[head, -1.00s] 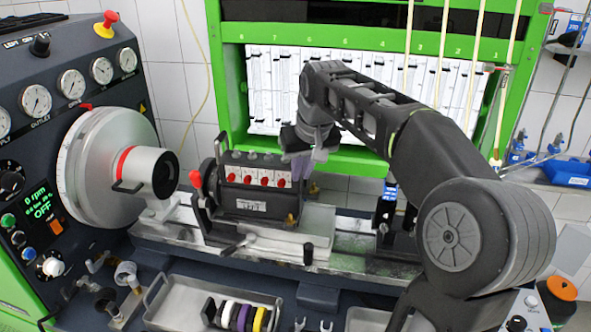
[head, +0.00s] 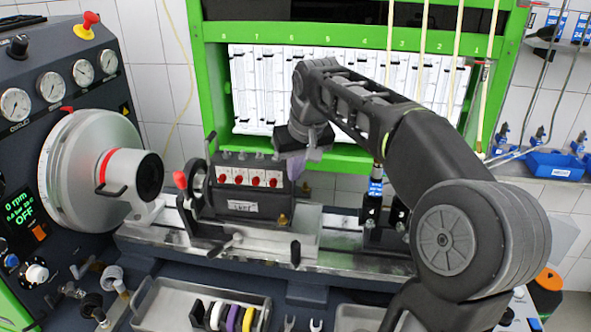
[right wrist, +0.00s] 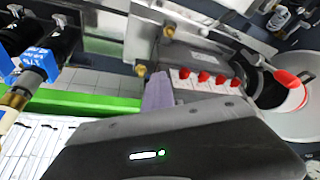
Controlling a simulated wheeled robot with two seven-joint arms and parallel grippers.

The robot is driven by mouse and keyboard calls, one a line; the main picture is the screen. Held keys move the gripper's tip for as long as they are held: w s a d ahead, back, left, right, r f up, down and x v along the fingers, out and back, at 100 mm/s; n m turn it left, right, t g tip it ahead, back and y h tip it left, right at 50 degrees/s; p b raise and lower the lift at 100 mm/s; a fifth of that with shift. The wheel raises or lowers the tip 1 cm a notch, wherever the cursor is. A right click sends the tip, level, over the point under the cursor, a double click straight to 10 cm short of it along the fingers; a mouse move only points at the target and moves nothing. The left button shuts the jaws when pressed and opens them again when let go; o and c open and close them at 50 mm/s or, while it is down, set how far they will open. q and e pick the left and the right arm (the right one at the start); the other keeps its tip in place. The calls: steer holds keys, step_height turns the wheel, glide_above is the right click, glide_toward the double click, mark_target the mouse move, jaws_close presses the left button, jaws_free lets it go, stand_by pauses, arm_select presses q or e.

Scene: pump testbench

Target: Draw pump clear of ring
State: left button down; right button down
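The pump (head: 245,206), a dark block with a row of red caps and a white label, sits upright on the bench rail. It also shows in the right wrist view (right wrist: 196,60). The black ring (head: 197,186) stands at the pump's left end, close against it; the exact gap cannot be told. My right gripper (head: 300,162) is at the pump's right rear end, with a grey-purple finger beside it. That finger shows in the right wrist view (right wrist: 158,92). The second finger and any contact are hidden, so its opening cannot be told. My left gripper is out of view.
The drive disc (head: 88,170) with its coupling stands left of the ring. The green frame (head: 215,95) with measuring tubes rises behind. A tray (head: 168,300) with coloured rings lies in front. The rail (head: 340,255) right of the pump has some free length before a black bracket.

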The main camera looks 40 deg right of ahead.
steer(key=shift+s, duration=0.1)
steer(key=shift+s+d+b, duration=0.35)
steer(key=shift+s, duration=0.5)
steer(key=shift+s+d+m, duration=0.1)
steer(key=shift+s+m, duration=0.05)
steer(key=shift+m, duration=0.15)
steer(key=shift+s+d+b, duration=0.25)
steer(key=shift+s+d, duration=0.15)
steer(key=shift+s, duration=0.45)
steer(key=shift+s+d+b, duration=0.25)
steer(key=shift+s+d, duration=0.1)
steer(key=shift+s, duration=0.45)
steer(key=shift+s, duration=0.15)
steer(key=shift+s+d+m+b, duration=0.25)
steer(key=shift+s+d, duration=0.15)
steer(key=shift+s, duration=0.45)
steer(key=shift+s+d+m+b, duration=0.2)
steer(key=shift+s+d, duration=0.15)
steer(key=shift+s, duration=0.5)
steer(key=shift+s, duration=0.1)
steer(key=shift+s+d+h+b, duration=0.2)
steer(key=shift+s+d, duration=0.15)
steer(key=shift+s, duration=0.55)
steer(key=shift+s+d+h+b, duration=0.15)
steer(key=shift+s+d, duration=0.2)
steer(key=shift+s, duration=0.5)
